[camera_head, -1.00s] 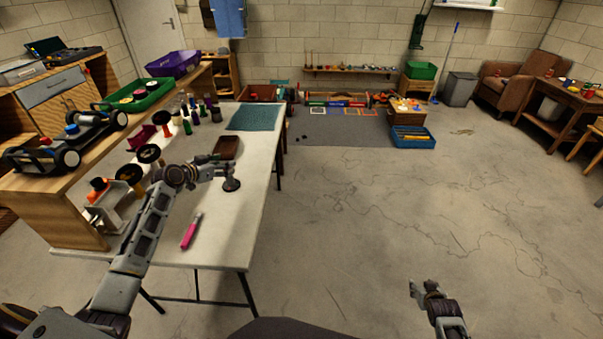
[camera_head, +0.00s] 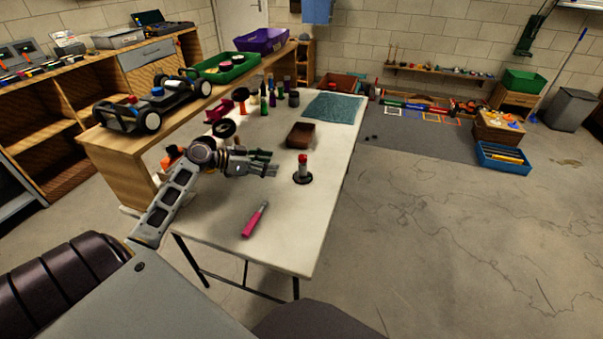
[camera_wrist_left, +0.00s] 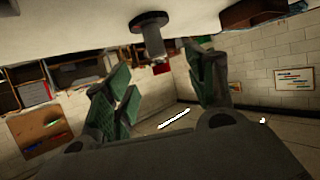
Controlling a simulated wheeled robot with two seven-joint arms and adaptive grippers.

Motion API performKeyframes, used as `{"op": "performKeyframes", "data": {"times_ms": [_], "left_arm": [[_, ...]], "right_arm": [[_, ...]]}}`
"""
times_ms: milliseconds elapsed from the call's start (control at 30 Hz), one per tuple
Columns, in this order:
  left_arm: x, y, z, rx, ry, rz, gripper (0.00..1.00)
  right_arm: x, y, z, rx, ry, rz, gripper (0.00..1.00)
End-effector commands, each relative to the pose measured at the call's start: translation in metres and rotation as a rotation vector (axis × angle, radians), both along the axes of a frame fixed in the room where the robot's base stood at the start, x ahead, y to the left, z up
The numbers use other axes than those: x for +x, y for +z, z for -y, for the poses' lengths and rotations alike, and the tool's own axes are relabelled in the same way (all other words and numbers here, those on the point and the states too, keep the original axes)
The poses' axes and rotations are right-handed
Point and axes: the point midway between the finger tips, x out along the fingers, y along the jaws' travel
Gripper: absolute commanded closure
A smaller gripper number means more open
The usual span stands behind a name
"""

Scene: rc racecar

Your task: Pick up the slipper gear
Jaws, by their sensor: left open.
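A small upright piece with a round dark base, a grey post and a red top (camera_head: 303,171) stands on the white table (camera_head: 225,222); I cannot tell for sure whether it is the slipper gear. My left gripper (camera_head: 276,169) is just left of it in the head view, open and empty. In the left wrist view, which is upside down, the same piece (camera_wrist_left: 152,38) shows beyond the two green-padded fingers of my left gripper (camera_wrist_left: 162,70), roughly between them and apart from them. My right gripper is out of view.
A pink-handled tool (camera_head: 255,219) lies near the table's front. A brown tray (camera_head: 300,135) and a teal mat (camera_head: 333,107) lie farther back. Several bottles (camera_head: 270,95) stand behind the gripper. A car chassis (camera_head: 155,103) sits on the wooden shelf at left.

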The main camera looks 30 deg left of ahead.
Motion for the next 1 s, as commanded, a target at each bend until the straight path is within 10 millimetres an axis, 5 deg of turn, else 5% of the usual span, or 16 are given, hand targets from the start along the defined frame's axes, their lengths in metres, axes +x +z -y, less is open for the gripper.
{"op": "performKeyframes", "data": {"times_ms": [367,1000], "left_arm": [[0.005,-0.002,0.003,-0.001,0.001,0.001,0.44],[0.056,-0.029,0.039,-0.002,0.003,0.0,0.44]], "right_arm": [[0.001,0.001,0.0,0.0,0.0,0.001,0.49],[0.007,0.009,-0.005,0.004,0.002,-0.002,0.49]]}}
